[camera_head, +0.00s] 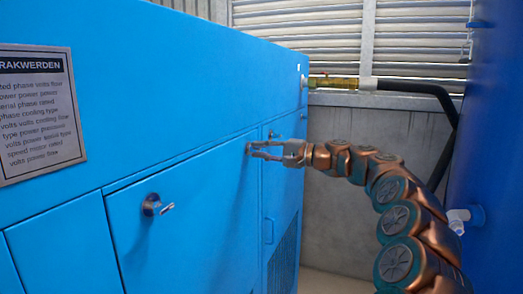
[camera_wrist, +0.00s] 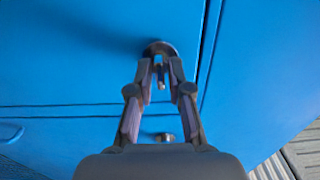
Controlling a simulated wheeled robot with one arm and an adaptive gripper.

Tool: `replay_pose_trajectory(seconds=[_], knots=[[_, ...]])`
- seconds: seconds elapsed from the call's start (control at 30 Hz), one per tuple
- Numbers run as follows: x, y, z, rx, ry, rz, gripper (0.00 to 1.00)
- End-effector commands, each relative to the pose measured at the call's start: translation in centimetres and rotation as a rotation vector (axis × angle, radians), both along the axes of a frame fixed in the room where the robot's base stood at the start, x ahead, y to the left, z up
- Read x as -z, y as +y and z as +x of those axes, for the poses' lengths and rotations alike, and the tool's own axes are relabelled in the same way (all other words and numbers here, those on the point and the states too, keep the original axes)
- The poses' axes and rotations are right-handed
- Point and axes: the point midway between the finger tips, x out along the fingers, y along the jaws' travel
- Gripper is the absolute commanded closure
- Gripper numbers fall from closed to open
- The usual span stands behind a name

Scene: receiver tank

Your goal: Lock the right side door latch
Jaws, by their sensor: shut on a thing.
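A blue cabinet door (camera_head: 190,225) carries a left latch (camera_head: 157,206) and a right latch (camera_head: 249,148), both small and metallic. My gripper (camera_head: 260,149) is at the right latch, near the door's upper right corner. In the wrist view, my fingertips (camera_wrist: 161,68) close in on both sides of the latch's handle (camera_wrist: 160,77), under its round dark base (camera_wrist: 159,48). My gripper is shut on this latch. The fingers partly hide the latch in the head view, so its exact turn angle is hard to tell.
Another small latch (camera_head: 272,134) sits on the narrow panel to the right. A label plate (camera_head: 38,113) is at the left. A brass pipe fitting (camera_head: 335,83) and black hose (camera_head: 425,88) run behind my arm. A dark blue tank (camera_head: 495,130) stands close at the right.

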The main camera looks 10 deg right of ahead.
Motion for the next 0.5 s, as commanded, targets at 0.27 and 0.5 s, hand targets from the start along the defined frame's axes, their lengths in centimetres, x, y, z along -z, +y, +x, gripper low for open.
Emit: replay_pose_trajectory(seconds=[0.27,0.5], knots=[[0.10,-0.05,0.02,0.001,0.001,-0.001,0.67],[0.04,0.01,0.01,0.000,0.000,-0.001,0.66]])
